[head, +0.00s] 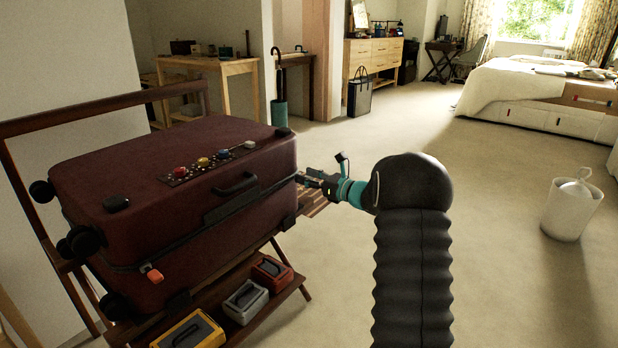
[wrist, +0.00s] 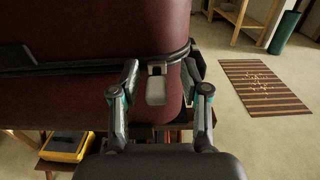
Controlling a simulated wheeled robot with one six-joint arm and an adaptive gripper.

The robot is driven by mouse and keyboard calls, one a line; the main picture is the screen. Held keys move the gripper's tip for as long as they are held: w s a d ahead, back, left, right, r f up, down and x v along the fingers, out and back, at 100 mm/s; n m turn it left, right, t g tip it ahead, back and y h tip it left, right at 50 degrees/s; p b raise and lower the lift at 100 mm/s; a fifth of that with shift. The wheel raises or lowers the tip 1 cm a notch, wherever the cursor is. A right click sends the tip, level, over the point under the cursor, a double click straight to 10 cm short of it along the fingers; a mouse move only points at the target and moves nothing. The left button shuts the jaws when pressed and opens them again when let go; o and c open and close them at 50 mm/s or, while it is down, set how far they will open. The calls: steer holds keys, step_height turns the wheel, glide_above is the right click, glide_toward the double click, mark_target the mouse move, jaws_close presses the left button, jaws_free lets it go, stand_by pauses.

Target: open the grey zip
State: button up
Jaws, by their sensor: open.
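A dark red suitcase (head: 160,180) lies on a wooden rack, with a dark zip band around its side. In the wrist view a grey zip pull (wrist: 156,90) hangs from the band near the suitcase's rounded corner. My gripper (wrist: 160,76) is open, with one finger on each side of the grey pull in the picture and a gap on both sides. In the head view my gripper (head: 308,181) is at the suitcase's right end, and I cannot make out the grey pull there. An orange zip pull (head: 152,273) hangs at the band's near left.
A panel with red, yellow, blue and pale knobs (head: 209,160) is on the suitcase's top. Yellow (head: 190,332), grey (head: 246,300) and red (head: 271,271) boxes sit on the rack's lower shelf. A striped mat (wrist: 264,86) lies beyond. A white bin (head: 570,208) stands right; floor between is clear.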

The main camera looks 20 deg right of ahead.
steer(key=shift+s, duration=0.1)
steer(key=v, duration=1.2)
steer(key=s+a+f+n+g, duration=0.3)
steer(key=s+f+n+g, duration=0.15)
steer(key=f, duration=0.35)
steer(key=s+a+f+n+g+h, duration=0.2)
steer(key=s+a+n+g, duration=0.45)
steer(key=s+n, duration=0.35)
steer(key=s+a+r+n+h, duration=0.2)
steer(key=s+a+r+n, duration=0.2)
steer(key=s, duration=0.4)
steer(key=s+a+r+n+t+h+p, duration=0.1)
steer(key=s+a+r+n+h, duration=0.2)
steer(key=s, duration=0.5)
steer(key=s+a+r+n+h+p, duration=0.1)
steer(key=s+a+r+n+h, duration=0.2)
steer(key=s+r+n, duration=0.3)
steer(key=shift+s+a+n+t, duration=0.3)
steer(key=shift+s+a+n, duration=0.55)
steer(key=shift+s, duration=0.3)
